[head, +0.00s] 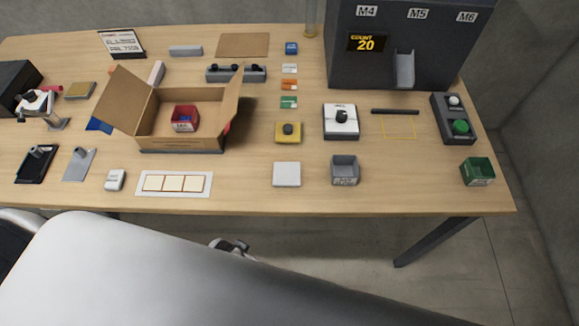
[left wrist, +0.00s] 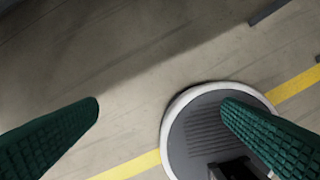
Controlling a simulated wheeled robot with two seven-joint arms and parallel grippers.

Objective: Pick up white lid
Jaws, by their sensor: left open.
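A flat white square piece (head: 287,174), which looks like the white lid, lies near the front edge of the table, left of a small grey bin (head: 345,170). A second white square item (head: 333,129) with a dark knob on top stands farther back, so I cannot be sure which one is the lid. My left gripper (left wrist: 160,104) is open and empty, its two green ribbed fingers wide apart over the floor in the left wrist view. That view shows no lid. I cannot make out my right gripper in the head view.
An open cardboard box (head: 182,140) holds a red bin (head: 185,118). A yellow item (head: 288,138) with a dark knob sits behind the white square. A green bin (head: 478,172) is at the right. A large feeder machine (head: 395,65) stands at the back. Bare wood surrounds the square.

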